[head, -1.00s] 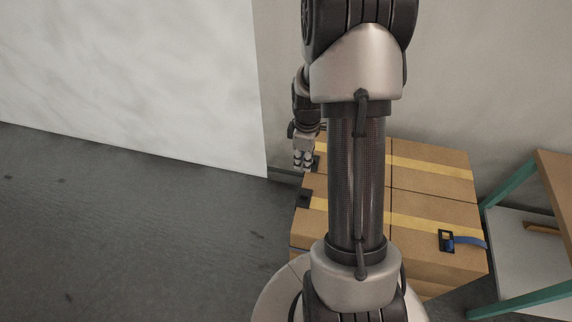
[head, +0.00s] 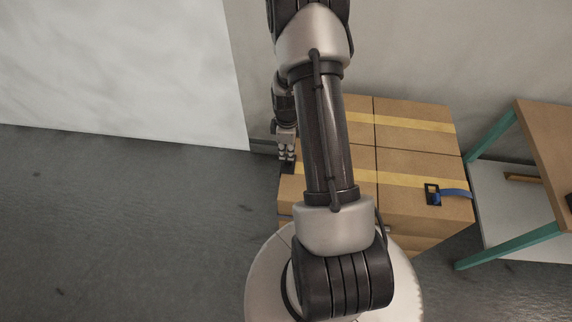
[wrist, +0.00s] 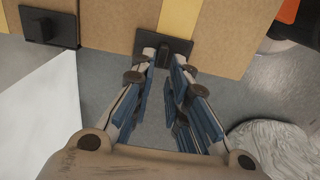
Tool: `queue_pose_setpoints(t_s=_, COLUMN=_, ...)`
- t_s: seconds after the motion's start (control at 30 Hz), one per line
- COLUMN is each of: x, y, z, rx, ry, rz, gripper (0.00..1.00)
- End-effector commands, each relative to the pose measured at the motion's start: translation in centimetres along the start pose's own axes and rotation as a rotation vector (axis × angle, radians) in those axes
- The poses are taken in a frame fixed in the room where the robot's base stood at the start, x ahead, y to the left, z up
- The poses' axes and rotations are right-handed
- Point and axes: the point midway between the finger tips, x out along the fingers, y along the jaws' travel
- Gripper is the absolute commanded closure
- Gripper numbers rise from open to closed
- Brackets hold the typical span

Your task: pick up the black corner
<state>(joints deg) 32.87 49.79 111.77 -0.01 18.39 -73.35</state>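A black corner (wrist: 176,45) sits on the box edge at the end of a yellow tape strip in the wrist view, with a raised tab in its middle. It also shows in the head view (head: 287,168), just below my fingers. My gripper (wrist: 164,56) is open, its two fingertips on either side of the tab. I cannot tell whether they touch it. In the head view my gripper (head: 287,154) is at the box's left edge. A second black corner (wrist: 62,30) sits further left on the same edge in the wrist view.
The cardboard boxes (head: 415,155) carry yellow tape strips. A blue strap (head: 455,193) with a black buckle (head: 432,194) lies at their right. A table with green legs (head: 492,141) stands further right. The grey floor (head: 130,230) at left is clear.

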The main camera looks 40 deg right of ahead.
Motion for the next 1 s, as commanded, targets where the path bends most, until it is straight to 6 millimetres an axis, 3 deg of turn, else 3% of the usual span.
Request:
queue_pose_setpoints(t_s=0.33, x=4.8, y=-0.2, z=-0.3, rx=0.0, ry=-0.001, rz=-0.002, gripper=0.85)
queue_pose_setpoints(t_s=0.57, x=4.8, y=-0.2, z=-0.3, rx=0.0, ry=0.0, rz=0.0, gripper=0.85)
queue_pose_setpoints(t_s=0.8, x=4.8, y=-0.2, z=-0.3, rx=0.0, ry=0.0, rz=-0.001, gripper=1.0)
queue_pose_setpoints(t_s=1.0, x=4.8, y=-0.2, z=-0.3, rx=0.0, ry=0.0, rz=-0.001, gripper=1.0)
